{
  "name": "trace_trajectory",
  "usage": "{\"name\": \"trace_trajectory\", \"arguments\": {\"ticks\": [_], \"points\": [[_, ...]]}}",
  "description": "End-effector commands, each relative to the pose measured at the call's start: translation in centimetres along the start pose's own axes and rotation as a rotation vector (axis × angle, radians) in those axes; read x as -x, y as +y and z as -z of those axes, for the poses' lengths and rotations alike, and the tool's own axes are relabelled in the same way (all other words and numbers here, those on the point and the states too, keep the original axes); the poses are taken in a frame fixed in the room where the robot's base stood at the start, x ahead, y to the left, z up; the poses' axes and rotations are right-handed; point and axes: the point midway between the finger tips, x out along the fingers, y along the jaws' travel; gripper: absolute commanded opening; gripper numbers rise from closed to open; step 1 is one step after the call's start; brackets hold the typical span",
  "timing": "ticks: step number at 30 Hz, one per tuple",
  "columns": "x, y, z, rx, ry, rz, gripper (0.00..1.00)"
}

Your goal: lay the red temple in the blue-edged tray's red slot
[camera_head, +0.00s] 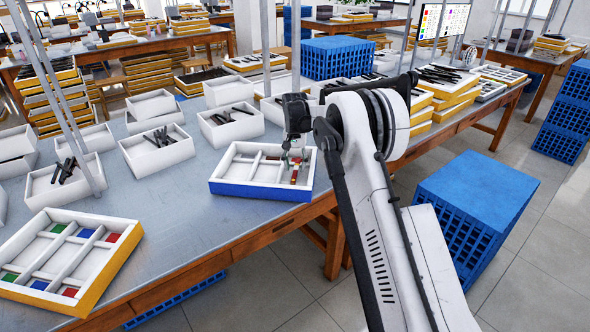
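The blue-edged tray (256,190) lies on the grey table near its front edge, its inside split by white dividers. Small coloured patches show in its right part, including a red one (294,178), partly covered by the gripper. My gripper (291,160) points down over the right part of this tray, low and close to the dividers. Its fingers are too small and cluttered to show whether they are apart or hold anything. I cannot make out the red temple for certain.
A yellow-edged tray (112,262) with red, green and blue patches lies at the front left. White bins (157,150) with dark temples stand behind and left of the blue-edged tray. Stacked yellow-edged trays (447,90) stand to the right. Bare table (185,215) lies between the two trays.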

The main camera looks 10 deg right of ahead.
Motion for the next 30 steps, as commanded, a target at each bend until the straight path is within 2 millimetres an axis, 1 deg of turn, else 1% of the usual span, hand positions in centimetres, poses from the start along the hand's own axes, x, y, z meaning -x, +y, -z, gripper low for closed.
{"name": "trace_trajectory", "arguments": {"ticks": [1, 6, 12, 15, 21, 23, 26, 30], "points": [[1.1, 0.0, 0.0, 0.000, 0.000, 0.000, 0.34], [4.7, 0.0, 0.0, 0.000, 0.000, 0.000, 0.34], [8.1, 0.0, 0.0, 0.000, 0.000, 0.000, 0.34], [9.2, 0.0, 0.0, 0.000, 0.000, 0.000, 0.34], [10.7, 0.1, -0.3, 0.003, 0.004, 0.001, 0.34], [11.5, 0.3, -0.7, 0.007, 0.011, 0.004, 0.34], [13.6, 0.7, -1.8, 0.019, 0.032, 0.011, 0.34], [17.2, 1.7, -4.3, 0.042, 0.071, 0.024, 0.34]]}}
